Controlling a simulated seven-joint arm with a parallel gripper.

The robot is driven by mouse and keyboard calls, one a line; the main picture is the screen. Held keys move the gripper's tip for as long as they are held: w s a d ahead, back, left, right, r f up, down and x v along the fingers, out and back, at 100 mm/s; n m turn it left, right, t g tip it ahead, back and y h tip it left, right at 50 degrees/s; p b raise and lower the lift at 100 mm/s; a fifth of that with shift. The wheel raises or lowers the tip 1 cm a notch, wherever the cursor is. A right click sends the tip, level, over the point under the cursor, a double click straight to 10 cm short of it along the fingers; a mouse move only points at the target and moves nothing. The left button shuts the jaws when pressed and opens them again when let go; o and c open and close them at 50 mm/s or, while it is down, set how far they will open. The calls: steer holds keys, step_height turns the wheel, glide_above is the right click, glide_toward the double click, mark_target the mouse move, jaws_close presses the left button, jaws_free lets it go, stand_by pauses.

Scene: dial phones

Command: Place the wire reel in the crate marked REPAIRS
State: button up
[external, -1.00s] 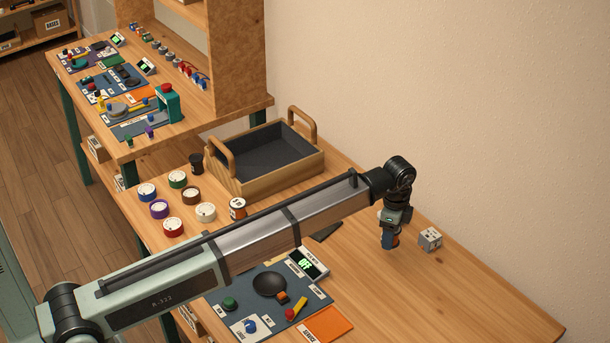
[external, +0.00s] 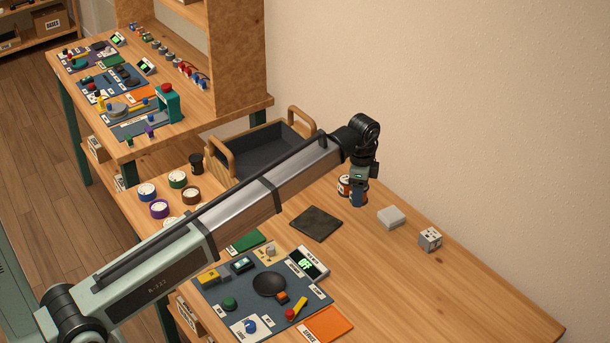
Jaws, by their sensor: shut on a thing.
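My gripper (external: 359,186) points down at the right of the wooden tray, over the table's back part. It is shut on a small blue thing (external: 358,198), which is too small and covered to tell whether it is the wire reel. A red and white can-like thing (external: 345,186) stands just left of the gripper, partly hidden; I cannot tell whether they touch. A wooden tray (external: 228,181) with two handles and a dark lining sits at the table's back, partly behind my arm. I can read no REPAIRS marking on any crate.
A white block (external: 391,217) and a grey marked cube (external: 430,239) lie to the right. A dark square pad (external: 316,223) and a blue mat (external: 250,291) with small parts lie nearer. Several round reels (external: 178,180) stand left of the tray. The front right table is clear.

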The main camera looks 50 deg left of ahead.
steer(key=s+a+n, duration=0.3)
steer(key=a, duration=1.7)
steer(key=r+m, duration=0.1)
steer(key=m, duration=0.3)
glide_above(264, 167)
steer(key=shift+w+f, duration=0.1)
steer(key=shift+f, duration=4.65)
steer(key=shift+f, duration=0.1)
steer(key=o, duration=1.1)
step_height(264, 167, up, 12)
